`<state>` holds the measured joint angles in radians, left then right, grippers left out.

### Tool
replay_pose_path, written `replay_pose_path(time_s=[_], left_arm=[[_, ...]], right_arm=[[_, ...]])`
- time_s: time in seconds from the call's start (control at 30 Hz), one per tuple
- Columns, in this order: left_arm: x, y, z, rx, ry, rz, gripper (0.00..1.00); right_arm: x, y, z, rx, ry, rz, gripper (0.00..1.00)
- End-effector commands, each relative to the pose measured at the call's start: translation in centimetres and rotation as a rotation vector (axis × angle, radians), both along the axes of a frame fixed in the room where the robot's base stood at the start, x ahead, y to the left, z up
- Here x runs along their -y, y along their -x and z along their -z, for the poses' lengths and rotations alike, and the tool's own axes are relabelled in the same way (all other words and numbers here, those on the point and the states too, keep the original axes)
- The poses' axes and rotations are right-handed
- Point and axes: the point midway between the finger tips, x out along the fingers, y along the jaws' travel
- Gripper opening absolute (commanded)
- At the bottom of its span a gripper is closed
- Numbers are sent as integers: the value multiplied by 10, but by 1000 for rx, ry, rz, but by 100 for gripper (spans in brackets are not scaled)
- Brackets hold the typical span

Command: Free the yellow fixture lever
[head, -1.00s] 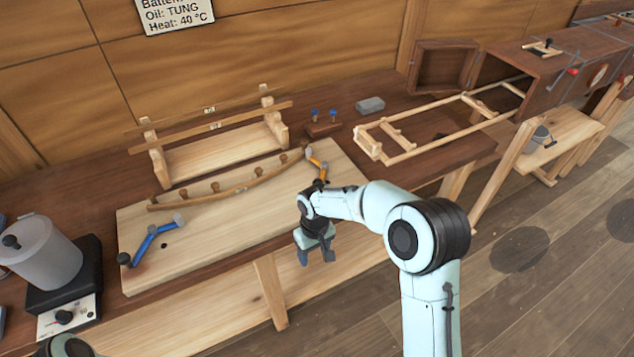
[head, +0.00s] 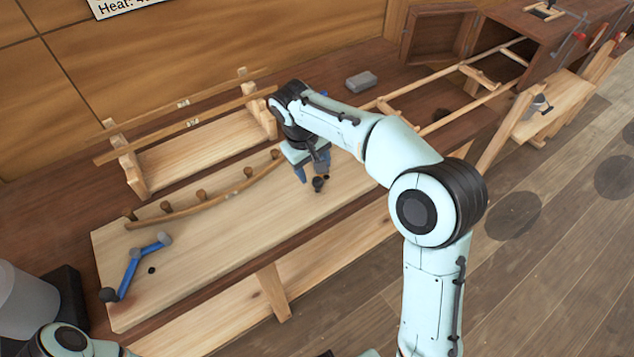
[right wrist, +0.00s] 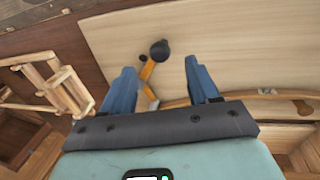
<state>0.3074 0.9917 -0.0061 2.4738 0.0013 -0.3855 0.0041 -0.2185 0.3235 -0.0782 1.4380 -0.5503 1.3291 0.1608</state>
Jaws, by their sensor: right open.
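The yellow lever (right wrist: 147,72) with its black ball knob (right wrist: 159,49) lies on the pale board (right wrist: 230,45), between and below my open right gripper (right wrist: 160,67) in the right wrist view. The fingers stand either side of it and I see no contact. In the head view my right gripper (head: 311,172) is over the right end of the board (head: 225,245). It hides most of the yellow lever there; the black knob (head: 319,184) shows beside the fingers. A curved wooden strip (head: 215,204) lies along the board. My left gripper is out of view.
A blue lever (head: 134,262) sits at the strip's left end. A wooden rack with battens (head: 200,160) stands behind the board. A grey block (head: 361,81) and a ladder-like wooden frame (head: 455,118) lie to the right. A pot (head: 25,305) is at lower left.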

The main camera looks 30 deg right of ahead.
Motion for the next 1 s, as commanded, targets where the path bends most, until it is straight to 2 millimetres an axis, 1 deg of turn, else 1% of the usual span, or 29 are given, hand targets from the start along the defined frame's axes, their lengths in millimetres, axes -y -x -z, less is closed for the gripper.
replay_pose_path(time_s=[0.03, 0.2, 0.4, 0.57, 0.83, 0.87, 0.9, 0.97, 1.0], left_arm=[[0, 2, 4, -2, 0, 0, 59], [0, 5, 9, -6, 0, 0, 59], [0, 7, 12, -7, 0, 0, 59], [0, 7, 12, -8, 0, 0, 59], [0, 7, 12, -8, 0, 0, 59], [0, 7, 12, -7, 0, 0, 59], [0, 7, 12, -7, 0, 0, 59], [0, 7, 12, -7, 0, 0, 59], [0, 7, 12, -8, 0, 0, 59]], right_arm=[[3, 1, 14, -6, 2, 2, 60], [10, 0, 48, -6, 2, 1, 60], [15, -1, 75, -2, 0, -1, 60], [16, -2, 83, 0, 0, -1, 60], [16, -2, 84, 1, 0, -1, 60], [16, -2, 84, 1, 0, -1, 53], [16, -2, 84, 0, 0, -1, 40], [16, -2, 84, 0, 0, -1, 21], [16, -2, 84, 0, 0, -1, 8]])
